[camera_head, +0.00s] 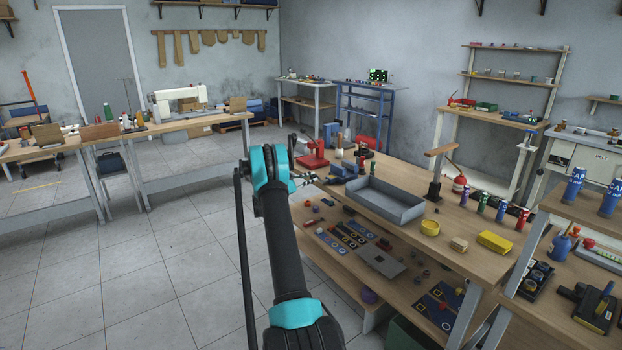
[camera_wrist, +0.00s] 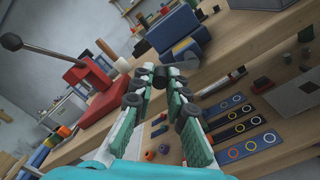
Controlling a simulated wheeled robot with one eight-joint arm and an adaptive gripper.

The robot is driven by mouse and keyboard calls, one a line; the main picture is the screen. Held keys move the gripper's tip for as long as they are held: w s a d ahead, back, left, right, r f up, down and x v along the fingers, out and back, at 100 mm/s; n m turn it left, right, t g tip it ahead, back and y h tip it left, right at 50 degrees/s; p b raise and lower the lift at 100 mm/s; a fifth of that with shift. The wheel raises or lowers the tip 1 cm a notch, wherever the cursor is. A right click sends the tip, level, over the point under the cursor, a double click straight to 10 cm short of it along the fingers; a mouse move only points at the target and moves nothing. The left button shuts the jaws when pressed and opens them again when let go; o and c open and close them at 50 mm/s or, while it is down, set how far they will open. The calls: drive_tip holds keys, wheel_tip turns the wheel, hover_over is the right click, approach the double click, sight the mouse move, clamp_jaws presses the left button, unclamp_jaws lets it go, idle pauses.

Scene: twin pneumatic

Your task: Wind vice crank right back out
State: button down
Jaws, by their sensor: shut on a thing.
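The blue vice (camera_wrist: 176,27) stands at the bench edge in the wrist view, just beyond my fingertips. It also shows small in the head view (camera_head: 342,173). My gripper (camera_wrist: 160,76) is in front of the vice, with its fingertips closed together on the crank end. The crank is mostly hidden between the dark fingertips, so its angle cannot be told. In the head view my gripper (camera_head: 303,181) is small and partly behind my arm, at the bench's near left edge.
A red press (camera_wrist: 88,82) with a black-knobbed lever stands left of the vice. A grey tray (camera_head: 384,201) lies right of it on the bench. The lower shelf (camera_head: 345,262) holds dark strips with rings and several small parts. Open floor lies left.

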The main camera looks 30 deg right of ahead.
drive_tip(key=shift+w+a+f+n, duration=0.1)
drive_tip(key=shift+f+n, duration=0.35)
drive_tip(key=shift+n, duration=0.75)
drive_tip(key=shift+w+d+f+n, duration=0.1)
drive_tip(key=shift+f+n, duration=0.35)
drive_tip(key=shift+n, duration=0.75)
drive_tip(key=shift+w+a+f+n, duration=0.1)
drive_tip(key=shift+f+n, duration=0.35)
drive_tip(key=shift+n, duration=0.75)
drive_tip(key=c, duration=1.5)
unclamp_jaws()
drive_tip(key=shift+s, duration=0.1)
drive_tip(key=a, duration=1.2)
drive_tip(key=shift+s, duration=0.45)
